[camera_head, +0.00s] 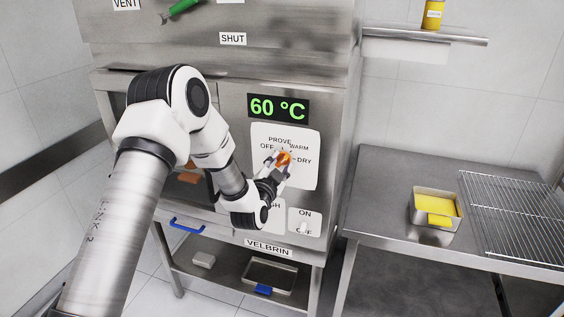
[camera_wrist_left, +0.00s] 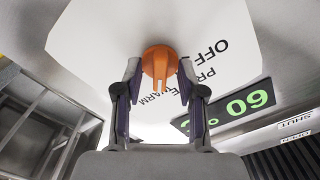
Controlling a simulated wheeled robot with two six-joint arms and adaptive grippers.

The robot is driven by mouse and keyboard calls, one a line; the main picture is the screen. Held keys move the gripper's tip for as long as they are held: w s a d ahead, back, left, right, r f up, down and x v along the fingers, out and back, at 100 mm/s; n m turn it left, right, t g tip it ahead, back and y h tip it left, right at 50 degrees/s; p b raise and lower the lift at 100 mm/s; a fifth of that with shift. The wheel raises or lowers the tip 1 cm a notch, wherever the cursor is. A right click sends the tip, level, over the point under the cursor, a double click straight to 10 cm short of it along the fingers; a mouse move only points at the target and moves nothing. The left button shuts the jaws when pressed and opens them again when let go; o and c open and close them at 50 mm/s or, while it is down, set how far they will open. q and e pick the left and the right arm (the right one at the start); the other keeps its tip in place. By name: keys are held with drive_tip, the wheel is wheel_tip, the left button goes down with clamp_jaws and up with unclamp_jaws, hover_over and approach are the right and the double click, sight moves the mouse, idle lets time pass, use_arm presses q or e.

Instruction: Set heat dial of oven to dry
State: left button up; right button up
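The orange heat dial (camera_head: 284,158) sits on a white label plate (camera_head: 306,175) on the oven's front, marked OFF, PROVE, WARM and DRY. It also shows in the left wrist view (camera_wrist_left: 159,60), where the picture is turned. There its pointer tab points down, toward the PROVE and WARM lettering and away from OFF. DRY is out of that view. My left gripper (camera_head: 279,162) is at the dial, one finger on each side. In the left wrist view (camera_wrist_left: 160,66) both fingertips lie very close to its sides; contact is unclear. My right gripper is not in view.
A green display (camera_head: 278,107) above the dial reads 60 °C. An ON/OFF switch (camera_head: 304,228) is below the dial plate, and a blue handle (camera_head: 187,226) is lower left. A steel table (camera_head: 385,190) on the right holds a yellow-filled tin (camera_head: 421,228) and a wire rack (camera_head: 515,215).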

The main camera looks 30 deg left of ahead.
use_arm(q)
clamp_jaws()
drive_tip(key=m+p, duration=0.1)
drive_tip(key=m, duration=0.1)
drive_tip(key=shift+r+m+p, duration=0.15)
drive_tip(key=shift+m+p, duration=0.5)
drive_tip(key=shift+m, duration=0.55)
drive_tip(key=shift+m+p, duration=0.45)
drive_tip(key=shift+m, duration=0.35)
drive_tip(key=m+p, duration=0.1)
drive_tip(key=m, duration=0.1)
drive_tip(key=shift+m, duration=0.7)
drive_tip(key=shift+p, duration=0.35)
